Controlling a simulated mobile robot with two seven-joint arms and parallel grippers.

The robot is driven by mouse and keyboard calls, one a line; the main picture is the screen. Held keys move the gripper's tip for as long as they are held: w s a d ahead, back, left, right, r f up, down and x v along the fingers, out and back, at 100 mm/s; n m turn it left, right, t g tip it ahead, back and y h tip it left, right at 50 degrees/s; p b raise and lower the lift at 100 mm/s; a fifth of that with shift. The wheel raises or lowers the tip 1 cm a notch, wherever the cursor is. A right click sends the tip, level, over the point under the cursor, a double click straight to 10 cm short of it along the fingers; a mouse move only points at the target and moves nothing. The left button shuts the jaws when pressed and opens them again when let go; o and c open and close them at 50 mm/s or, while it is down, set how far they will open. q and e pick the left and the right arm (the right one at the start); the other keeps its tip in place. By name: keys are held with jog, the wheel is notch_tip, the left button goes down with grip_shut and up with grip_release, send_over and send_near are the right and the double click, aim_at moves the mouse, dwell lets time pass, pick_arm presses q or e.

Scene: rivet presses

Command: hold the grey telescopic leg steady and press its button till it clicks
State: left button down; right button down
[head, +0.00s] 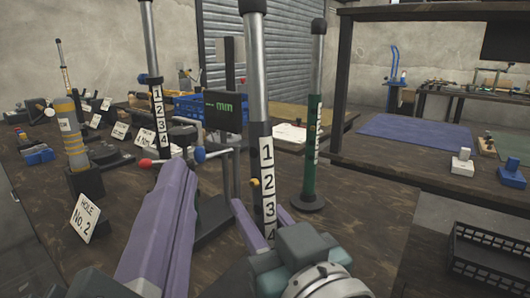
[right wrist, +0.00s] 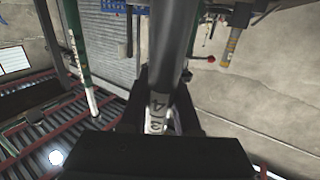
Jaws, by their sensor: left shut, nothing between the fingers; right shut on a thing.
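The grey telescopic leg (head: 267,185) stands upright near the middle of the head view, with a bright metal upper tube and a dark lower tube carrying a white 1-to-4 number strip. A small yellow button (head: 253,182) shows on its left side. My right gripper (head: 262,214) is shut around the lower tube, near the 3 and 4. In the right wrist view the leg (right wrist: 158,105) passes between the dark fingers. My left gripper (head: 184,170) is shut and empty, left of the leg and apart from it. The leg's foot is hidden.
A green leg (head: 313,150) stands just behind to the right, and another numbered leg (head: 157,115) behind to the left. A "Hole No. 2" sign (head: 85,217) stands at the left. A display marked "mm" (head: 222,108) is behind. A black basket (head: 490,258) is at the right.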

dwell(0.4)
jog(key=c, duration=0.5)
grip_release()
jog(key=shift+c, duration=0.2)
